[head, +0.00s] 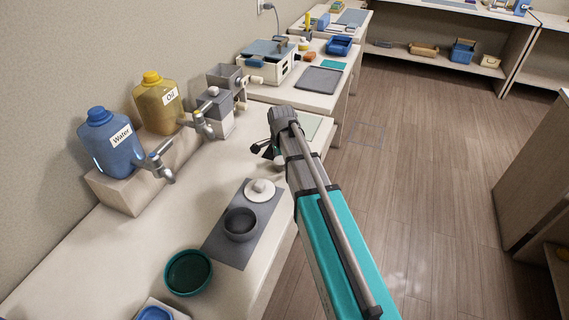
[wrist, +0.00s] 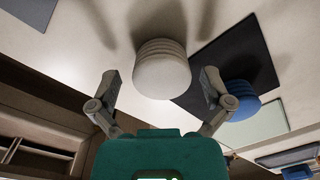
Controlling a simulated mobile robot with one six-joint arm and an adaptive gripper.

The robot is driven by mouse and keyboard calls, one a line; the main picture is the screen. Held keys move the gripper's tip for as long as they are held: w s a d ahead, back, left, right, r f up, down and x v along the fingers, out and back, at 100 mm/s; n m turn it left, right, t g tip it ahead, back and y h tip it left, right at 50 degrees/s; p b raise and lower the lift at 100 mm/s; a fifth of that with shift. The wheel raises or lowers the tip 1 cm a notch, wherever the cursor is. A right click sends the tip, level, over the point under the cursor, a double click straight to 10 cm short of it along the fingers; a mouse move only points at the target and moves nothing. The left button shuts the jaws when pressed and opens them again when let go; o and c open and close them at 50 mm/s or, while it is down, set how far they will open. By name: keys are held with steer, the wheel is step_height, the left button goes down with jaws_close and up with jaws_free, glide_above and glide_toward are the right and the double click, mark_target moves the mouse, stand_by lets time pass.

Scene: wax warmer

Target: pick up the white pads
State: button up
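The white pads (wrist: 162,70) are a round stack with ridged sides, standing on the pale table top in the wrist view. My gripper (wrist: 161,80) is open, with one finger on each side of the stack and a visible gap on both sides. In the head view my gripper (head: 264,149) is low over the worktop, past the grey mat. There the arm and gripper hide most of the pads' spot.
A blue stack (wrist: 241,101) stands beside the pads at a dark mat (wrist: 215,70). In the head view, a grey bowl (head: 240,224) and a white lidded item (head: 260,188) sit on a grey mat (head: 226,250). The Water jug (head: 108,145) and Oil jug (head: 158,105) stand along the wall.

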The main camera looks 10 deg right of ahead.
steer(key=c, duration=0.8)
steer(key=shift+r, duration=0.1)
steer(key=shift+c, duration=0.2)
step_height(320, 180, up, 2)
steer(key=p, duration=0.2)
steer(key=shift+r+p, duration=0.25)
steer(key=shift+p, duration=0.1)
steer(key=s+r+p, duration=1)
steer(key=s, duration=0.4)
steer(key=shift+a+r, duration=0.15)
steer(key=shift+a, duration=0.3)
steer(key=shift+a, duration=0.1)
